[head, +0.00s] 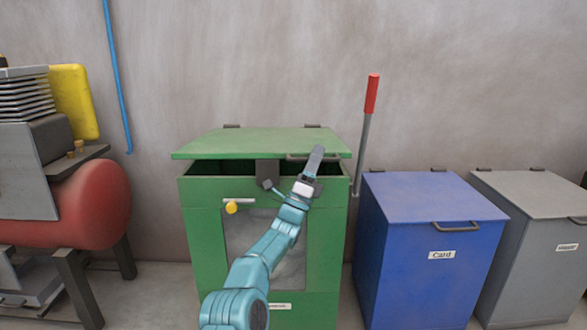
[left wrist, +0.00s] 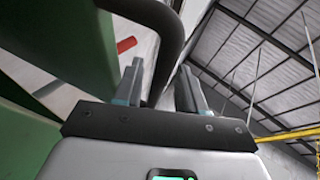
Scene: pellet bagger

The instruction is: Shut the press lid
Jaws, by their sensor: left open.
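The green press (head: 200,240) stands against the wall with its green lid (head: 250,141) partly raised; a dark gap shows below the lid's front edge. A dark bar handle (head: 296,157) sits on the lid's front edge, right of the middle. My left gripper (head: 312,168) is at the right part of this handle. In the left wrist view its two fingers (left wrist: 160,78) are apart, and the curved handle (left wrist: 172,25) runs down between them. I cannot tell whether a finger touches it. My right gripper is out of view.
A grey lever with a red grip (head: 372,95) rises right of the press. A blue Card bin (head: 415,260) and a grey bin (head: 515,250) stand to the right. A red tank (head: 95,210) stands left. A yellow knob (head: 231,208) is on the press front.

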